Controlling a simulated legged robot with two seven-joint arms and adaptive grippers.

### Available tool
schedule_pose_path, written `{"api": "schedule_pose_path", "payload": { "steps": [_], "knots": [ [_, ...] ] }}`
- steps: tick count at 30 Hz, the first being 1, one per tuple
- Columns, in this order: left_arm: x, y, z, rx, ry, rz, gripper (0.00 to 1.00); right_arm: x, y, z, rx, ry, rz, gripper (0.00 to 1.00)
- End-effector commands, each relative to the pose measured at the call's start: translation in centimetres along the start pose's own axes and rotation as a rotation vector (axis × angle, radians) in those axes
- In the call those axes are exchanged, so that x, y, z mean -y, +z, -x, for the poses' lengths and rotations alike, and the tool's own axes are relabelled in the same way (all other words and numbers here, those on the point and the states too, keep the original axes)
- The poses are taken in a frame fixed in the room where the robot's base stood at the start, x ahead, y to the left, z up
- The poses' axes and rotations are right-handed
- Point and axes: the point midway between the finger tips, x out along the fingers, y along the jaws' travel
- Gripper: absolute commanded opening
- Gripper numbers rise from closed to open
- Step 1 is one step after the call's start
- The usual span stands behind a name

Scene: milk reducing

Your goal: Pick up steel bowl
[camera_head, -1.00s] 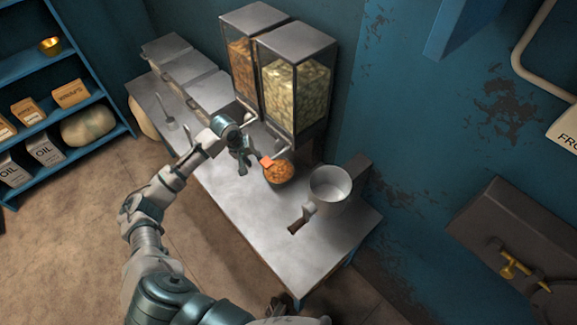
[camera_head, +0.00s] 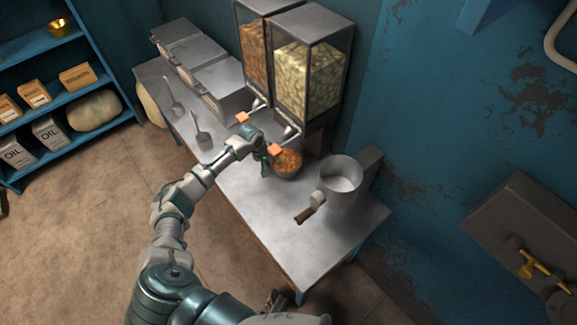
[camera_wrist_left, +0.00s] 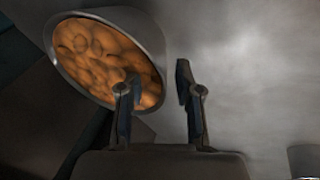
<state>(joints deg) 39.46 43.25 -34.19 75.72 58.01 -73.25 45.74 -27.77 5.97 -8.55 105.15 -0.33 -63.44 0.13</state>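The steel bowl (camera_head: 298,172), filled with round orange-brown food, stands on the metal counter below the dispensers. In the left wrist view the bowl (camera_wrist_left: 150,38) fills the upper left, with its grey rim and orange contents showing. My left gripper (camera_head: 265,162) is at the bowl's left side in the head view. In the left wrist view the left gripper (camera_wrist_left: 158,92) has its two fingers apart: one overlaps the bowl's contents and rim, the other is over the counter outside it. I cannot tell whether either finger touches the bowl. My right gripper is not clearly seen.
Two dispensers (camera_head: 309,70) with orange handles stand behind the bowl. A pale pot (camera_head: 327,196) with a wooden handle is to its right on the counter (camera_head: 270,232). Scoops (camera_head: 203,138) and lidded metal bins (camera_head: 222,88) are at the left. The counter's front middle is clear.

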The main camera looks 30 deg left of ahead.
Motion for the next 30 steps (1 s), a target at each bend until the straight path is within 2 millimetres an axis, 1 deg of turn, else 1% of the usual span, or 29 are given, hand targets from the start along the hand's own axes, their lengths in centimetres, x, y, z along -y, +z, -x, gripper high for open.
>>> {"api": "schedule_pose_path", "payload": {
  "steps": [1,3,10,11,12,15,26,30],
  "knots": [
    [0.11,0.09,-0.88,0.002,0.0,0.001,0.34,0.08,-0.16,0.28,-0.002,0.0,-0.001,0.4],
    [0.09,0.1,-1.33,0.001,-0.001,0.0,0.34,0.05,-0.33,0.74,-0.003,0.0,-0.001,0.4],
    [-0.31,0.24,-1.26,-0.002,-0.003,-0.003,0.34,-0.16,-0.36,0.95,-0.004,-0.004,-0.002,0.4],
    [-0.38,0.27,-1.24,-0.003,-0.003,-0.004,0.32,-0.21,-0.35,0.93,-0.004,-0.005,-0.002,0.4],
    [-0.45,0.3,-1.22,-0.003,-0.004,-0.004,0.21,-0.26,-0.34,0.9,-0.004,-0.006,-0.002,0.4],
    [-0.5,0.32,-1.21,-0.003,-0.004,-0.004,0.0,-0.24,-0.43,0.88,-0.002,0.0,-0.001,0.4],
    [-0.13,0.05,-1.21,-0.003,0.001,-0.001,0.0,-0.07,-0.48,0.89,-0.003,-0.002,-0.001,0.4],
    [-0.26,0.02,-0.93,-0.004,0.001,-0.001,0.0,-0.05,-0.55,0.97,-0.005,-0.003,-0.001,0.4]
  ]
}}
